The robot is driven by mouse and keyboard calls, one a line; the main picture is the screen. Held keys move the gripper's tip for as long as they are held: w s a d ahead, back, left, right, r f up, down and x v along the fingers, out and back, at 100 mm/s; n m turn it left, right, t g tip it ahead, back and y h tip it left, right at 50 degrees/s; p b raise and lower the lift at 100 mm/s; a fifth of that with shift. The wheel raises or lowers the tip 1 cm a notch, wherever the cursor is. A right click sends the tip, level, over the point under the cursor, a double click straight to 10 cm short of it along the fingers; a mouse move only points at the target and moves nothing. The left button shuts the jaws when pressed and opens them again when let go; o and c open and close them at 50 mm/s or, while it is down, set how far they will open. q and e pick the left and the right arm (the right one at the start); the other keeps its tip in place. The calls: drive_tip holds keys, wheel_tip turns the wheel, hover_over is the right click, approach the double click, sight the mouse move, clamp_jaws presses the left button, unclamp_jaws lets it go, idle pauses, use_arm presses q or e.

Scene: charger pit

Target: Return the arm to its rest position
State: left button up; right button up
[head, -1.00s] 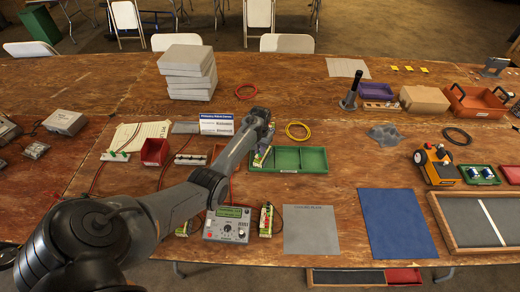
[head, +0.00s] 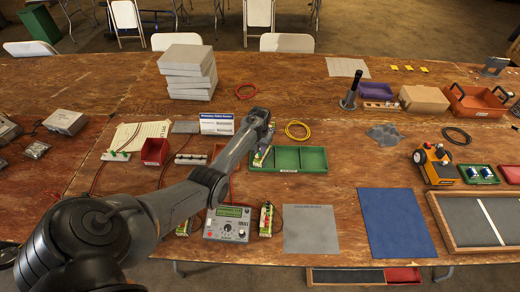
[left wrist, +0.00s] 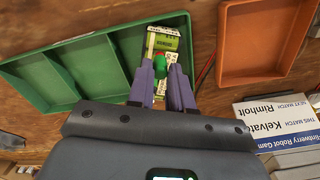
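My left gripper (head: 264,148) is over the left end of a green divided tray (head: 314,159). In the left wrist view its two purple fingers (left wrist: 163,76) are apart. They straddle a pale green and white labelled pack (left wrist: 165,42) with a green and a red part on it. The pack is in the end compartment of the green tray (left wrist: 84,52). It also shows in the head view (head: 260,158), partly hidden by the gripper; any finger contact is hard to make out. My right gripper is out of view.
A tester with a lit screen (head: 228,224) stands near the front edge, beside another pack (head: 266,218). An orange-red tray (left wrist: 262,40) and a lettered sign (left wrist: 280,122) are close to the gripper. A grey mat (head: 311,230) and a blue mat (head: 397,222) lie clear.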

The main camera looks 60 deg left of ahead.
use_arm(q)
drive_tip(key=o, duration=0.4)
drive_tip(key=shift+o, duration=0.2)
drive_tip(key=shift+o, duration=0.9)
drive_tip(key=shift+r, duration=0.1)
drive_tip(key=shift+r+p, duration=0.6)
drive_tip(key=shift+p, duration=0.15)
wheel_tip(320, 180, up, 6)
drive_tip(key=p, duration=0.6)
drive_tip(key=shift+r+p, duration=0.1)
drive_tip(key=shift+p, duration=0.3)
